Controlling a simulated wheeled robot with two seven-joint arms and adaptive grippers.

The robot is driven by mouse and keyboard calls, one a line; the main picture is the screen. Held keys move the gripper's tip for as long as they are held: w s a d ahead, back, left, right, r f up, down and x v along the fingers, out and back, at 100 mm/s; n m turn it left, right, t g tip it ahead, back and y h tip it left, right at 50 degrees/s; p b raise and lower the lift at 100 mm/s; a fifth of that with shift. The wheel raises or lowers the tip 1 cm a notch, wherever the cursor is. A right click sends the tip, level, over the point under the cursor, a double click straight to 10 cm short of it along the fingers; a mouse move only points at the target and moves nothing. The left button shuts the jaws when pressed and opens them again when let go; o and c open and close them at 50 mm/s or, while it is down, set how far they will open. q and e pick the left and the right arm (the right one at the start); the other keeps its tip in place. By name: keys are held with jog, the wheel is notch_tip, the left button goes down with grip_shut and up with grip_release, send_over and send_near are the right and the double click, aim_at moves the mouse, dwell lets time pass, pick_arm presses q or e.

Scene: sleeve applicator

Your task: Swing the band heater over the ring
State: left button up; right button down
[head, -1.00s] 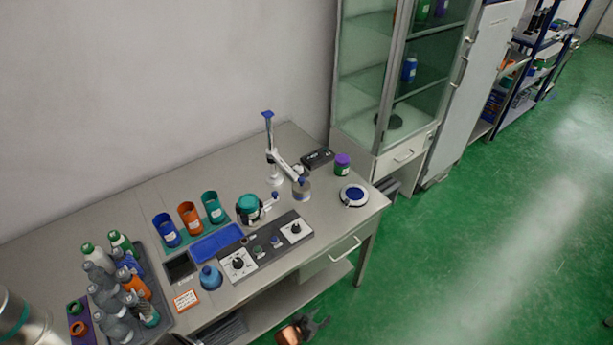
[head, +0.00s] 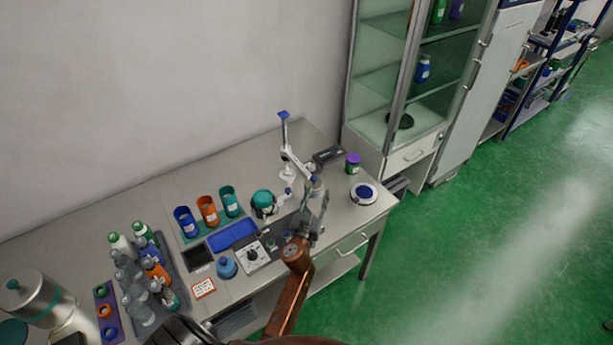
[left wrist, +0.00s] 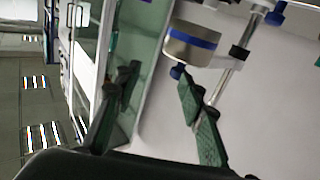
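The band heater (left wrist: 192,44), a short metal drum with a blue stripe, hangs on a swing arm (left wrist: 236,68) in the left wrist view. I cannot tell which part is the ring; a teal-topped unit (head: 264,201) stands left of the gripper.
A control panel (head: 253,256) lies in front. Blue, orange and teal cups (head: 207,211) and a bottle tray (head: 181,289) are to the left. A purple-lidded jar (head: 353,163), a black box (head: 328,156) and a round blue-and-white dish (head: 364,193) are to the right. A glass cabinet (head: 404,80) stands behind.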

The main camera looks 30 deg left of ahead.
aim_at(314, 180)
pick_arm(q)
jog(key=shift+y, duration=0.6)
jog(key=w+a, duration=0.1)
jog(key=w, duration=0.1)
jog(key=w+a, duration=0.2)
jog(key=w+a+r+b, duration=0.1)
jog(key=w+a, duration=0.1)
jog(key=shift+a, duration=0.1)
jog(key=shift+c, duration=0.4)
grip_shut()
